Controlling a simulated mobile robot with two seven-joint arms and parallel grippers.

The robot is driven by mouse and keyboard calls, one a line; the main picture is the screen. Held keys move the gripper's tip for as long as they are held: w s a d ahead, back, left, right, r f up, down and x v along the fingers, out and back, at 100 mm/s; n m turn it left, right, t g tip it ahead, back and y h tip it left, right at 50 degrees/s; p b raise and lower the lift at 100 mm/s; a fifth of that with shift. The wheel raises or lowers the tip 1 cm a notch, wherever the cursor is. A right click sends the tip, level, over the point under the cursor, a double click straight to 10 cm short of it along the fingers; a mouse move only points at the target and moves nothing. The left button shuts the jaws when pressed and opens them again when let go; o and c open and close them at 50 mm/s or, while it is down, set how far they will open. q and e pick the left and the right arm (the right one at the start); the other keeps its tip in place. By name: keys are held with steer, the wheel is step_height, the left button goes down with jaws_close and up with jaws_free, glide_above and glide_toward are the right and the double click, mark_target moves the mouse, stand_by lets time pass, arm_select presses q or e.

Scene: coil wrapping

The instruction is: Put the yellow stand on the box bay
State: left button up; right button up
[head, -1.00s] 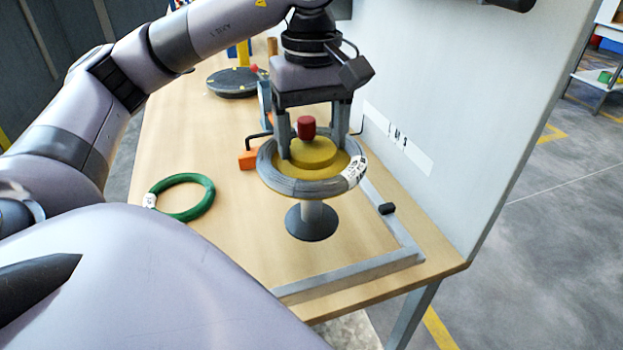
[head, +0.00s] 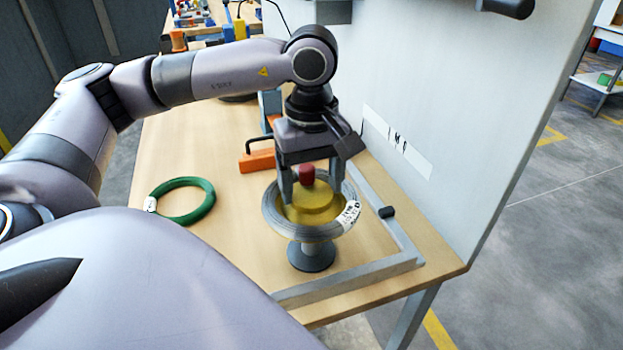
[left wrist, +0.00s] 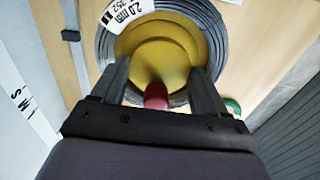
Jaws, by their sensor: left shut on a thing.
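The yellow stand (head: 312,204) has a round yellow top, a red knob (head: 306,172) and a grey pedestal on a dark round base. A grey coil (head: 275,217) with a white label lies around its top. My left gripper (head: 311,190) points down with its fingers on either side of the yellow hub and is shut on the stand. The left wrist view shows the yellow top (left wrist: 152,58) between the fingers. The base is inside a grey bar frame (head: 350,278) at the table's front right corner. I cannot tell whether it touches the table. My right gripper is out of view.
A green coil (head: 205,207) lies on the table (head: 200,250) to the left. An orange block (head: 257,160) stands behind the stand. A tall white panel (head: 440,120) borders the right side. A small black piece (head: 386,212) sits by the frame's right bar.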

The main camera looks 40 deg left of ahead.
arm_select(q)
steer(key=o, duration=1.8)
step_height(320, 180, up, 12)
steer(key=p, duration=0.1)
